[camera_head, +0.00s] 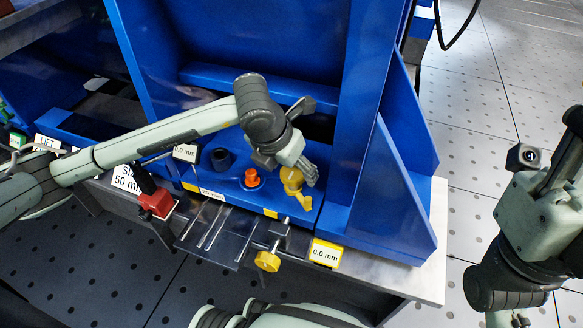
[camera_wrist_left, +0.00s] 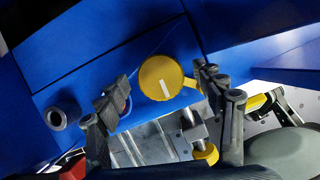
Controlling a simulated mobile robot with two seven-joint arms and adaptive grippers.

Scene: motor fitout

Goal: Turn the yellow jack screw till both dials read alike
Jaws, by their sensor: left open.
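A yellow round cap with a side lever (camera_head: 291,178) stands on the blue base; in the left wrist view its top with a white mark (camera_wrist_left: 160,78) lies between my left fingers. My left gripper (camera_head: 303,172) is open over it; contact cannot be told. A second yellow knob (camera_head: 267,261) sits on a metal screw at the front edge and also shows in the left wrist view (camera_wrist_left: 206,154). I cannot tell which is the jack screw. A white dial (camera_head: 185,152) and a yellow dial (camera_head: 325,253) both appear to read 0.0 mm.
An orange-red plug (camera_head: 251,178) and a dark cylinder (camera_head: 221,158) stand left of the yellow cap. A red block (camera_head: 156,203) is at the front left. Blue upright walls (camera_head: 366,120) rise behind and to the right. The floor at right is free.

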